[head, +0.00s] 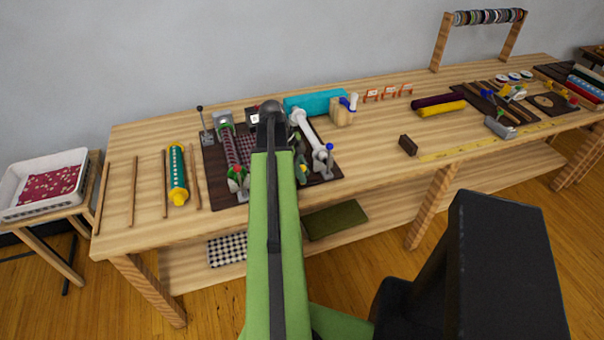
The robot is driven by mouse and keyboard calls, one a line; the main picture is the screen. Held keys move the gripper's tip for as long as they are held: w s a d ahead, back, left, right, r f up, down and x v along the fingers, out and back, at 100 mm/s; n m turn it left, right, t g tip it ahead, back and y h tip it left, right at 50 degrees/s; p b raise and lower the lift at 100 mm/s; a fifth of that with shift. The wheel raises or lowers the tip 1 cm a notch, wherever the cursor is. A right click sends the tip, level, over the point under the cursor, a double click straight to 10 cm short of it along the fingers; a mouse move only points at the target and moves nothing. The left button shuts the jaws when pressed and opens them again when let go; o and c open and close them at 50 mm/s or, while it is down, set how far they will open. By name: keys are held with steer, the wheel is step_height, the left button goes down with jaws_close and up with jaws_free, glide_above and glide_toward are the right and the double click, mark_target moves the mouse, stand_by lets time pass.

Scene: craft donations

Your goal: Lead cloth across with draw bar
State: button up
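A roller frame stands on a dark brown mat (212,168) at the left-middle of the bench. A dark red patterned cloth roll (230,148) lies on its left side, and a flat piece of dark checked cloth (249,150) shows beside it. A white roller (306,130) with a blue knob runs along the right side. My green arm reaches over the middle of the frame and covers much of it. My gripper's fingers are hidden behind the arm. I cannot pick out the draw bar, or tell whether anything is held.
A green-and-yellow roll (178,172) and several thin rods lie left. A white basket (43,181) sits on a side table. A small dark block (407,145) lies right on mostly clear bench.

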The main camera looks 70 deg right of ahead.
jaws_close()
steer(key=shift+d, duration=0.1)
stand_by(1.0)
